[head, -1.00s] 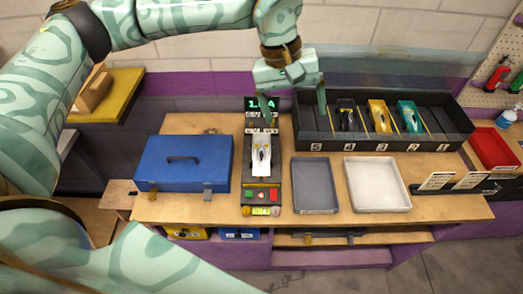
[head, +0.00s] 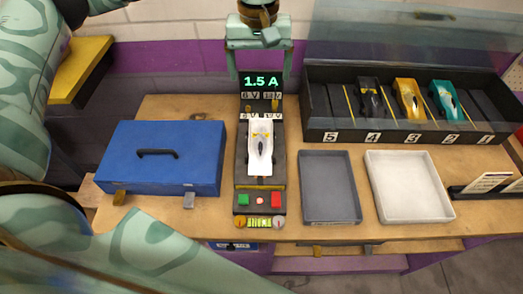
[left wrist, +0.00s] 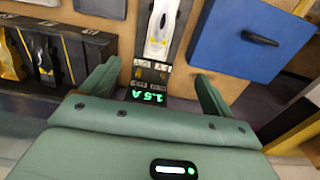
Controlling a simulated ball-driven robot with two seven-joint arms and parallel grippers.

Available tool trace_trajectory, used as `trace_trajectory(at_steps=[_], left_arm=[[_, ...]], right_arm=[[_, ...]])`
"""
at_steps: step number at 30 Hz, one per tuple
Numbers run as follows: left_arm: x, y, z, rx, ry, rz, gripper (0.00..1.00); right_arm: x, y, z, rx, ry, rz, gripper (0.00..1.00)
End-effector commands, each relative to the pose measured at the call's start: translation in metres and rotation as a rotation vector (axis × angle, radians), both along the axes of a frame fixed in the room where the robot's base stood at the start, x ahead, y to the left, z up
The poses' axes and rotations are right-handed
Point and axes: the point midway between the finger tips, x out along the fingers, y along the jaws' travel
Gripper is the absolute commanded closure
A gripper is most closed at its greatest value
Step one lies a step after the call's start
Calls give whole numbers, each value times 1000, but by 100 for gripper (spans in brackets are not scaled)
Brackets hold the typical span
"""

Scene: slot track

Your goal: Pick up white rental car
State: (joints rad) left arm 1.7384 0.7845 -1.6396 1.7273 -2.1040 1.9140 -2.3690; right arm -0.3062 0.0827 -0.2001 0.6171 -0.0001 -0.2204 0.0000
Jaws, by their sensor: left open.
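The white car (head: 260,147) lies lengthwise on the dark test stand (head: 246,174), below the lit "1.5 A" display (head: 261,83). It also shows in the left wrist view (left wrist: 162,28), at the top centre. My left gripper (head: 259,75) is open and empty, above and behind the display. In the left wrist view its two fingers (left wrist: 152,85) stand wide apart, with the display between them and the car beyond. The gripper does not touch the car. My right gripper is not in view.
A blue case (head: 165,165) stands left of the stand. A grey tray (head: 330,188) and a white tray (head: 408,187) lie to its right. A dark slotted rack (head: 320,122) behind the trays holds black (head: 369,97), yellow (head: 408,98) and teal (head: 444,98) cars.

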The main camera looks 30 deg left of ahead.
Motion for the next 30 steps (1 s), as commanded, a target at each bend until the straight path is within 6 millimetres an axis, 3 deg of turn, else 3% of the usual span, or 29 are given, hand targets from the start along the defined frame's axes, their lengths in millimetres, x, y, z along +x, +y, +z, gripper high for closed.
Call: trace_trajectory(at_steps=[1, 3, 7, 13, 24, 30], left_arm=[[2, 0, -29, -1, 9, 0, 13], [3, 0, -50, -1, 15, 0, 13], [5, 0, -75, -1, 24, 0, 13], [4, 0, -96, -1, 30, 0, 13], [3, -1, -177, -1, 28, 0, 13], [3, -1, -192, -1, 26, -1, 13]], right_arm=[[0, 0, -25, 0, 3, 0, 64], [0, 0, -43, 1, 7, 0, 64], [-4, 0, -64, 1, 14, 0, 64], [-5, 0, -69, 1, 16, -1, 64], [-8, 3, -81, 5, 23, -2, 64], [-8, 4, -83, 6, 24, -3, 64]])
